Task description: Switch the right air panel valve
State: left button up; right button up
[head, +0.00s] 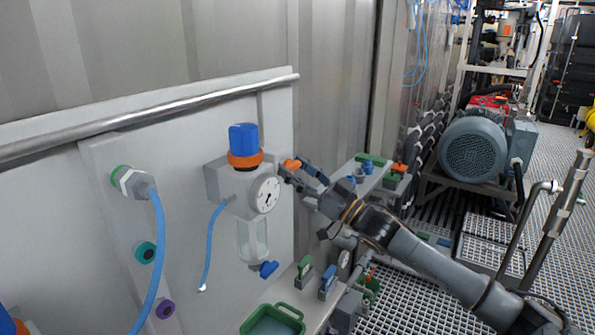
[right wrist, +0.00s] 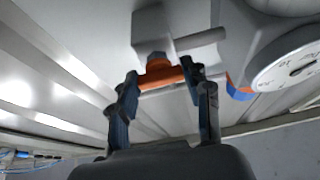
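The right air panel valve has an orange handle (head: 292,164) on the right side of the grey regulator block, beside its round gauge. In the right wrist view the orange handle (right wrist: 160,76) sits under a grey square fitting and spans the gap between my fingertips. My right gripper (head: 304,172) reaches it from the right; its two fingers (right wrist: 162,78) stand at either end of the handle and appear to touch it. The far side of the handle is hidden. My left gripper is not in view.
The regulator has a blue-and-orange knob (head: 244,145) and a white gauge (head: 265,195). Blue hoses (head: 157,245) hang on the panel at left. Small green and blue valves (head: 328,282) stand below. A grey motor (head: 473,150) and grating floor lie to the right.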

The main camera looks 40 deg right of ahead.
jog(key=shift+n+y, duration=0.4)
jog(key=shift+n, duration=0.2)
jog(key=shift+c, duration=0.2)
jog(key=n+g+y, duration=0.1)
jog(key=n, duration=0.1)
jog(key=n+g+y, duration=0.1)
jog(key=n, duration=0.2)
jog(key=n+g+y+b, duration=0.1)
jog(key=n, duration=0.2)
jog(key=shift+w+d+r, duration=0.1)
jog(key=shift+d, duration=0.1)
jog(key=n+g, duration=0.1)
jog(key=n, duration=0.2)
jog(key=n+g+y+p, duration=0.1)
jog(key=n, duration=0.3)
jog(key=shift+d+r+g, duration=0.1)
jog(key=shift+r+g, duration=0.05)
jog(key=shift+g, duration=0.25)
jog(key=shift+n+g+p, duration=0.55)
jog(key=shift+n+g, duration=0.35)
jog(key=shift+n, duration=1.3)
jog(key=o, duration=1.2)
jog(key=shift+c, duration=0.2)
